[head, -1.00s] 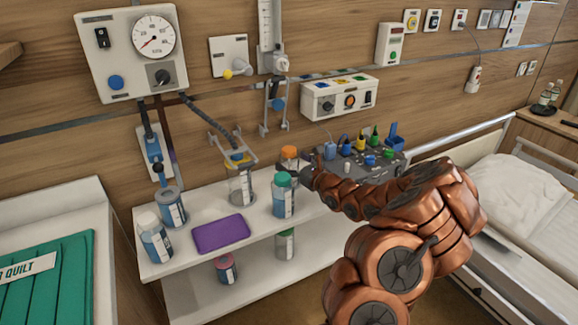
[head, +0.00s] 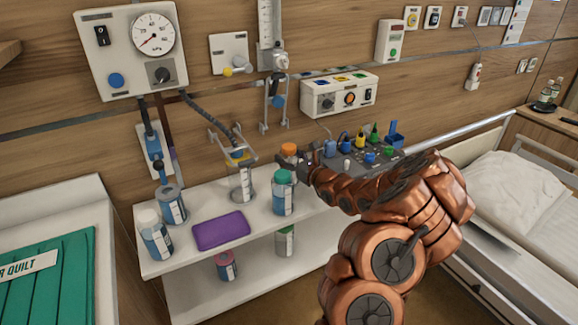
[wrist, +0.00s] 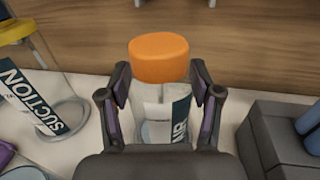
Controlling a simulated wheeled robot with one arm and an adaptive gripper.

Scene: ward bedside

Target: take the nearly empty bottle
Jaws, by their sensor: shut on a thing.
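A bottle with an orange cap (wrist: 158,58) stands between my gripper's fingers in the wrist view. Its body looks clear or pale, with a white and dark blue label; its lower part is hidden by my gripper. My gripper (wrist: 162,105) is shut on it, one finger at each side just below the cap. In the head view the orange cap (head: 289,149) shows behind a teal-capped bottle (head: 284,198), which hides most of the held bottle. My gripper (head: 306,170) comes in from the right there. I cannot tell whether the bottle touches the shelf.
On the white shelf (head: 190,258) are a clear suction jar (head: 240,185), a purple tray (head: 220,230), a white-capped bottle (head: 155,240) and a grey-lidded one (head: 171,205). A grey rack (head: 372,172) with coloured tops stands right of the gripper. Two bottles stand on the lower shelf.

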